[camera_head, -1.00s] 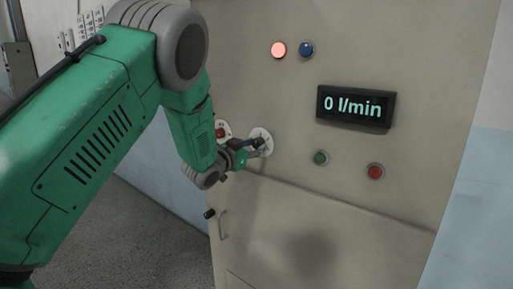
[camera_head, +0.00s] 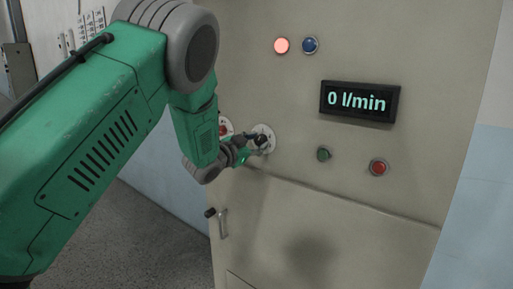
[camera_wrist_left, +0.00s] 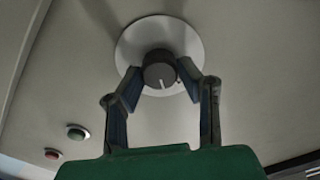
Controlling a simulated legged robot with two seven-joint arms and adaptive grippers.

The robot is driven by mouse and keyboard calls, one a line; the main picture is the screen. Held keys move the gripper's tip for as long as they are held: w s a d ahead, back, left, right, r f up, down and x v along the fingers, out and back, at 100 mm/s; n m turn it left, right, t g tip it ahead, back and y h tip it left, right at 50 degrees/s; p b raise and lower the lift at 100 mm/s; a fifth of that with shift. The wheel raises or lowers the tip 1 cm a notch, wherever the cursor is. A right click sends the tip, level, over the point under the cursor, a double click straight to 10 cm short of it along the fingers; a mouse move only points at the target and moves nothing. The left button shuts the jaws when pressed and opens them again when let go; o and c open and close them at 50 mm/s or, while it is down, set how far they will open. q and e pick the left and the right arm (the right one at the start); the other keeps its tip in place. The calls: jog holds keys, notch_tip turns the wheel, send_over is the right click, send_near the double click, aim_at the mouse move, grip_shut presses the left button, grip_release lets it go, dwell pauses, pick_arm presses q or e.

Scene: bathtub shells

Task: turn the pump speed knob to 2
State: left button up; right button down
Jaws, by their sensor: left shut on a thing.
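The pump speed knob (camera_head: 262,140) is a dark round knob on a white dial plate (camera_head: 269,130) on the beige cabinet front. In the left wrist view the knob (camera_wrist_left: 159,71) has a white pointer line that points down in the picture; the dial marks are not readable. My left gripper (camera_wrist_left: 160,80) is shut on the knob, one finger on each side of it. In the head view my left gripper (camera_head: 252,146) reaches the knob from the left. The flow display (camera_head: 358,101) reads 0 l/min. My right gripper is not in view.
A red control (camera_head: 226,129) on a white plate is partly hidden behind my left arm. A handle (camera_head: 222,222) sticks out below.

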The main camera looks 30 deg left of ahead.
pick_arm(q)
jog(key=m+b, duration=0.1)
jog(key=f+m+b, duration=0.1)
jog(key=m, duration=0.1)
jog(key=shift+m, duration=0.3)
jog(key=shift+s+m+b, duration=0.1)
jog(key=shift+m+b, duration=1.75)
jog(key=shift+m, duration=0.45)
jog(key=shift+r, duration=0.1)
jog(key=o, duration=1.1)
jog(key=shift+a, duration=0.1)
jog(key=shift+r, duration=0.1)
